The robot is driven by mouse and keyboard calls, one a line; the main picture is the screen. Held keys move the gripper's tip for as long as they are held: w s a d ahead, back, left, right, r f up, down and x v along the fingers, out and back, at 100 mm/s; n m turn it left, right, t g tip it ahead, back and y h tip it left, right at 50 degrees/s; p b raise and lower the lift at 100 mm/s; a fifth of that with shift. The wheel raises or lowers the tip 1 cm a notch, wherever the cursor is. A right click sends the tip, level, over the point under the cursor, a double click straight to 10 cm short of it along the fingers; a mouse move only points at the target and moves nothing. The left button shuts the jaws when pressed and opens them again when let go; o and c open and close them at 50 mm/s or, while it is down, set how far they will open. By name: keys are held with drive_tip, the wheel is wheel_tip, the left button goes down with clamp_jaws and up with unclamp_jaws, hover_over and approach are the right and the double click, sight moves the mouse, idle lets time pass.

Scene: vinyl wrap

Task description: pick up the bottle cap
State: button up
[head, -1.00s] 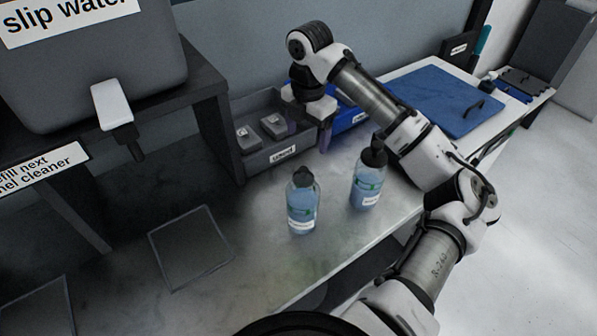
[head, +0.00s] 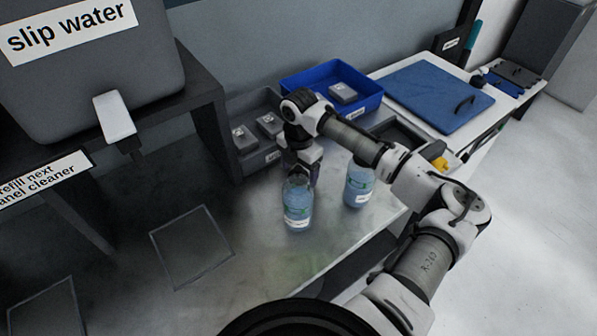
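A blue bottle (head: 297,208) with a white label stands upright on the grey worktop. My gripper (head: 301,174) points down right at its top and hides its dark cap. One purplish finger shows at the right side of the bottle's neck. The view is too small and dark to tell whether the fingers are open or closed on the cap. A second blue bottle (head: 358,187) stands upright just to the right, and my arm hides its top.
A grey bin (head: 250,161) with small boxes and a blue bin (head: 367,104) stand behind the bottles. A dark shelf stand (head: 213,125) rises at the left. The worktop in front of the bottles is bare.

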sight(300, 167)
drive_tip(key=c, duration=1.1)
drive_tip(key=shift+o, duration=0.2)
wheel_tip(300, 167, up, 19)
drive_tip(key=b, duration=0.4)
drive_tip(key=shift+w, duration=0.1)
